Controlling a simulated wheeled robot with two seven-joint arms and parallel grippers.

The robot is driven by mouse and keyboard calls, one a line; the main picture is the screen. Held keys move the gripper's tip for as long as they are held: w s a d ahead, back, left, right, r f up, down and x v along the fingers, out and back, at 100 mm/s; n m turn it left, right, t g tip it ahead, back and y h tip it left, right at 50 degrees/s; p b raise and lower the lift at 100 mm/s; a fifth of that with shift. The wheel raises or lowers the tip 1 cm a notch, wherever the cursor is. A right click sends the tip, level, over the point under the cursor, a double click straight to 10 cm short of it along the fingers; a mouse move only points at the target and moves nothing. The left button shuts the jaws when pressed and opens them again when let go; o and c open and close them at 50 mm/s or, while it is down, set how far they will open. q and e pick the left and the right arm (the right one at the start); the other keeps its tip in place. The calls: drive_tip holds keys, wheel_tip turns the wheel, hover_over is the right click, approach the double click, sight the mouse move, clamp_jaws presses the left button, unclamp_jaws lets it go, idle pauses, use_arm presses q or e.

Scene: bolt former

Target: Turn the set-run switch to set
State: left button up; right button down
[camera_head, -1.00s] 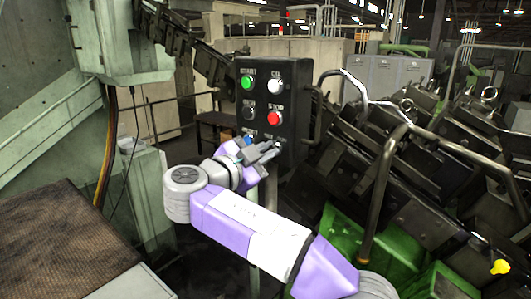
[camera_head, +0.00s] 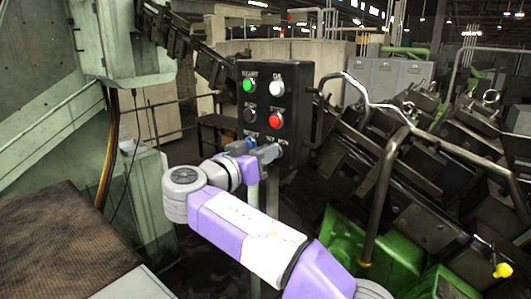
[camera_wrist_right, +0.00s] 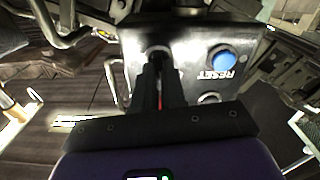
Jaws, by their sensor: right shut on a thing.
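The black control box (camera_head: 297,80) stands on a post in the middle of the head view. It carries a green START button (camera_head: 249,85), a white button (camera_head: 277,88), a black knob (camera_head: 249,115), a red STOP button (camera_head: 275,120) and a blue RESET button (camera_wrist_right: 222,58). The set-run switch (camera_wrist_right: 158,52) is at the panel's lower right, mostly hidden by my fingers. My right gripper (camera_head: 276,150) reaches the panel there. In the right wrist view its fingers (camera_wrist_right: 160,68) are shut on the switch. My left gripper is not in view.
A bent metal handrail (camera_head: 385,165) and dark machine blocks stand right of the box. Green machine parts (camera_head: 345,240) lie low behind my right arm. A pale green machine column (camera_head: 150,190) and a brown mesh platform (camera_head: 45,240) are on the left.

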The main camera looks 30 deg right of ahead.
drive_tip(key=shift+w+f+n+p, duration=0.1)
drive_tip(key=shift+n+p, duration=0.3)
drive_tip(key=shift+n, duration=1.35)
drive_tip(key=shift+w+n+p, duration=0.1)
drive_tip(key=shift+n+p, duration=0.25)
drive_tip(key=shift+n, duration=1.4)
drive_tip(key=c, duration=1.2)
unclamp_jaws()
drive_tip(key=shift+a, duration=0.1)
drive_tip(key=b+v, duration=0.1)
drive_tip(key=v, duration=0.6)
drive_tip(key=shift+s+a+b, duration=0.15)
drive_tip(key=shift+a+b, duration=0.05)
drive_tip(key=shift+b, duration=0.2)
